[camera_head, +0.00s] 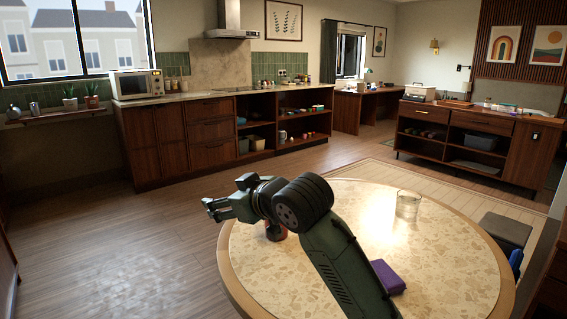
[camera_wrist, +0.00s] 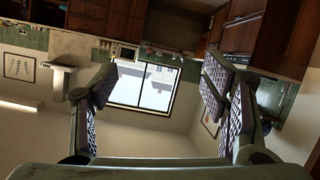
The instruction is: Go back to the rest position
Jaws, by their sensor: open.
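My gripper (camera_head: 216,209) is raised above the left edge of a round table (camera_head: 240,268) in the head view and points left, away from the tabletop. In the wrist view my gripper (camera_wrist: 160,88) has its two fingers wide apart with nothing between them. Beyond the fingers the wrist view shows the window (camera_wrist: 142,88) and the kitchen counter, tipped upside down. My arm crosses over the table and hides part of its top.
On the table are a clear glass (camera_head: 407,205), a purple object (camera_head: 387,277) beside my arm, and a red-and-dark object (camera_head: 276,231) partly hidden under my wrist. A dark stool (camera_head: 503,231) stands at the right. The wooden floor (camera_head: 130,240) at left is clear.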

